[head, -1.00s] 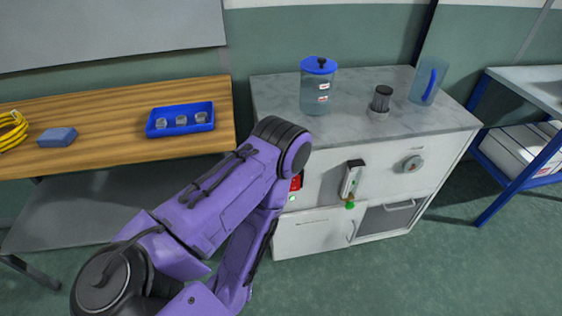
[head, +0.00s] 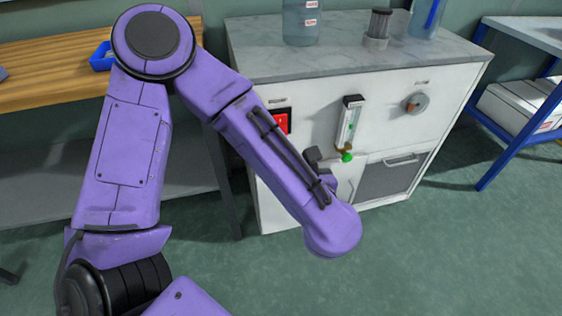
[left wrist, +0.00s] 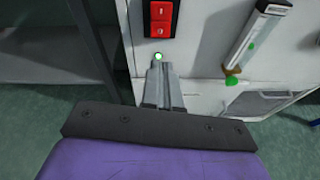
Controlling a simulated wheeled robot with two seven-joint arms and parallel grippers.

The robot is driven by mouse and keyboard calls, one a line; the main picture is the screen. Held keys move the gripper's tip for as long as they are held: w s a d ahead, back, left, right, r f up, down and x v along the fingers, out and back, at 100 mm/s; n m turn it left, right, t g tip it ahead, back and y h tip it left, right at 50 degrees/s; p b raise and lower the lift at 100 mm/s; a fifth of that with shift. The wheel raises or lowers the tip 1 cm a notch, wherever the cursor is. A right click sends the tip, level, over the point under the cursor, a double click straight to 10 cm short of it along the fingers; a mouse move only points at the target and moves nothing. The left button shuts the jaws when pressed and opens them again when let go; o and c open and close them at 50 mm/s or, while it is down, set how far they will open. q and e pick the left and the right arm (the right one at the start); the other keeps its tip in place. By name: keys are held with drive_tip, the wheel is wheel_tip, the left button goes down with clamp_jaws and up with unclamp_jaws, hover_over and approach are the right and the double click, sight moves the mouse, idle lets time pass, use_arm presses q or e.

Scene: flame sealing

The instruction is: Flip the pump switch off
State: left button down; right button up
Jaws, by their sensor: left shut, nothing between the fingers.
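The pump switch (head: 282,121) is a red rocker in a dark frame on the cabinet's white front. In the left wrist view the switch (left wrist: 162,17) shows red halves with white marks. A small round light (left wrist: 158,56) below it glows white with a green edge. My left gripper (left wrist: 158,72) is shut and empty, its tips just below the light and the switch. Whether the tips touch the panel is unclear. In the head view my left forearm covers the area below the switch. My right gripper is in neither view.
A flow meter (head: 348,122) with a green knob (head: 347,157) sticks out right of the switch. A round dial (head: 416,103) is further right. Jars stand on the marble top (head: 340,56). A wooden table (head: 50,78) is at left, a blue-framed rack (head: 520,150) at right.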

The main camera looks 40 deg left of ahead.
use_arm(q)
drive_tip(key=shift+s+r+n, duration=0.2)
drive_tip(key=shift+r+n, duration=0.3)
drive_tip(key=shift+n, duration=0.5)
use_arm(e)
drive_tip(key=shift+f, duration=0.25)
use_arm(q)
drive_tip(key=x, duration=1.4)
drive_tip(key=shift+s+a+b, duration=0.15)
drive_tip(key=shift+s+b, duration=0.05)
drive_tip(key=shift+b, duration=0.2)
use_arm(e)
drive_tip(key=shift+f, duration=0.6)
use_arm(q)
drive_tip(key=shift+f, duration=0.1)
